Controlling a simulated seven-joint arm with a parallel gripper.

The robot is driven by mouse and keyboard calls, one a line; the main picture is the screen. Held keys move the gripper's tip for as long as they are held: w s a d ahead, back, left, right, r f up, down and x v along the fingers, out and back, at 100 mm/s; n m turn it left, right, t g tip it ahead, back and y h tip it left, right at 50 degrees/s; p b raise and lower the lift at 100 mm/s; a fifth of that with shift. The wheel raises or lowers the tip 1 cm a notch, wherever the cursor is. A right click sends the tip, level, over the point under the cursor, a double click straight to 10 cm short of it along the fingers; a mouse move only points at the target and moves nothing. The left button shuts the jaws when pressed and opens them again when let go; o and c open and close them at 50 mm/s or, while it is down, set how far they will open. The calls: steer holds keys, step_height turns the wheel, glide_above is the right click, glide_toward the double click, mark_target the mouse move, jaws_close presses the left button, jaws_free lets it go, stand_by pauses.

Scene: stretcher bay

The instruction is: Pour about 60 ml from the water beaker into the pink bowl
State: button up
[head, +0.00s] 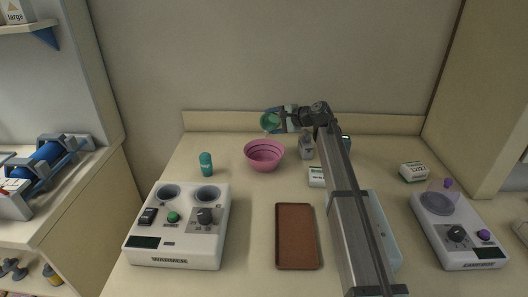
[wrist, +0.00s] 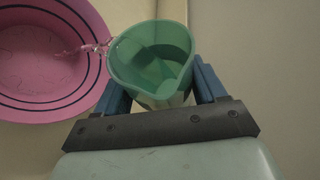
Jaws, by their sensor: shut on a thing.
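The pink bowl (head: 264,156) stands on the table near the back, with dark rings around its wall. My gripper (head: 284,117) is shut on the green water beaker (head: 269,121) and holds it above the bowl's back edge, tilted. In the wrist view, my gripper's blue fingers (wrist: 163,88) clasp the beaker (wrist: 150,50) from both sides, and liquid shows inside it. A thin clear stream runs from the beaker's left rim over the pink bowl (wrist: 45,98). Faint ripple-like marks show in the bowl; the water level there is hard to read.
A teal bottle (head: 206,164) stands left of the bowl, and a grey bottle (head: 306,148) stands close on its right. A white warmer (head: 180,245), a brown tray (head: 297,236) and a white device with a clear vessel (head: 463,240) lie nearer the front.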

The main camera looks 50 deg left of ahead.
steer(key=shift+f+n, duration=0.15)
steer(key=shift+n, duration=0.15)
stand_by(0.7)
steer(key=shift+s+d+r+n+t+y, duration=0.3)
steer(key=shift+s+d+n+t, duration=0.1)
steer(key=shift+s+t, duration=0.15)
stand_by(0.5)
steer(key=shift+a, duration=0.1)
